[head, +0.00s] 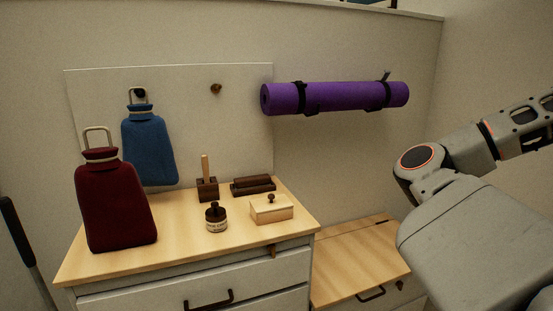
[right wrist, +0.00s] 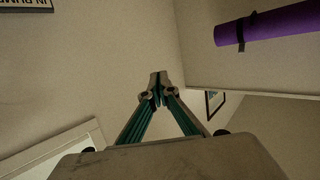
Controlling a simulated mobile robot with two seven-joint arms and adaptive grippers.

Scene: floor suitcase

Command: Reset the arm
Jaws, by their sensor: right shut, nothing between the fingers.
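My right arm (head: 465,155) comes in from the right side of the head view, folded, with its gripper outside that picture. In the right wrist view my right gripper (right wrist: 159,88) is shut and empty, its fingertips together in front of bare wall. It touches nothing that I can see. My left gripper is in neither view.
A cabinet (head: 85,268) bears a red bottle (head: 115,205), a small jar (head: 216,218), a wooden box (head: 271,208) and dark wooden blocks. A blue bottle (head: 148,145) and a purple mat (head: 340,96) hang on the wall. A lower wooden cabinet (head: 355,262) stands beside my right arm.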

